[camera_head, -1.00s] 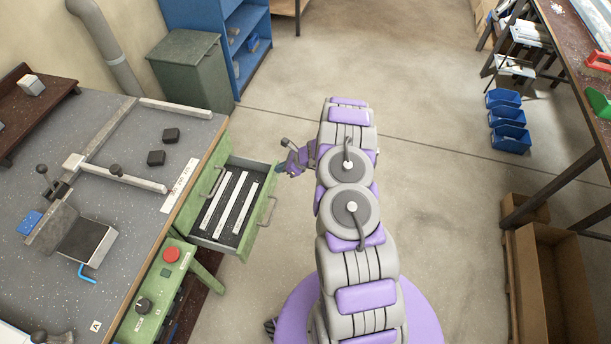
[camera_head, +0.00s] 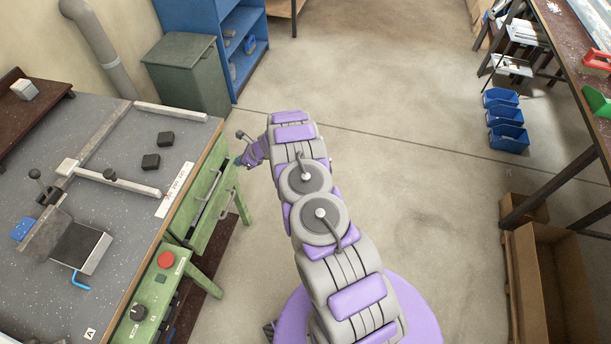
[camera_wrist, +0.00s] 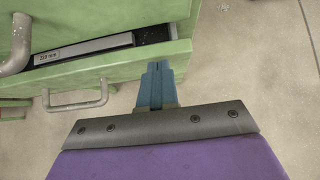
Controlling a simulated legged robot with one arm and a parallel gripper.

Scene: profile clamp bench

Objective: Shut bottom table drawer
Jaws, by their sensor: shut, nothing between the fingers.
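The green bottom drawer (camera_wrist: 110,75) is slightly open under the workbench. In the wrist view a narrow gap behind its front shows a metal strip marked 220 mm (camera_wrist: 85,49). Its grey bar handle (camera_wrist: 78,105) hangs on the outer face. My gripper (camera_wrist: 156,68) is shut and empty, its blue fingers at the right end of the drawer front; whether they touch it I cannot tell. In the head view my gripper (camera_head: 241,162) is at the drawer's far end, partly hidden by my arm. The upper drawer, with a grey handle (camera_wrist: 17,44), looks shut.
The workbench (camera_head: 115,205) holds a metal fence, dark blocks and a clamp. A green control box (camera_head: 152,290) with a red button is beside the drawers. A green cabinet (camera_head: 187,80) and blue shelf (camera_head: 238,50) stand beyond.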

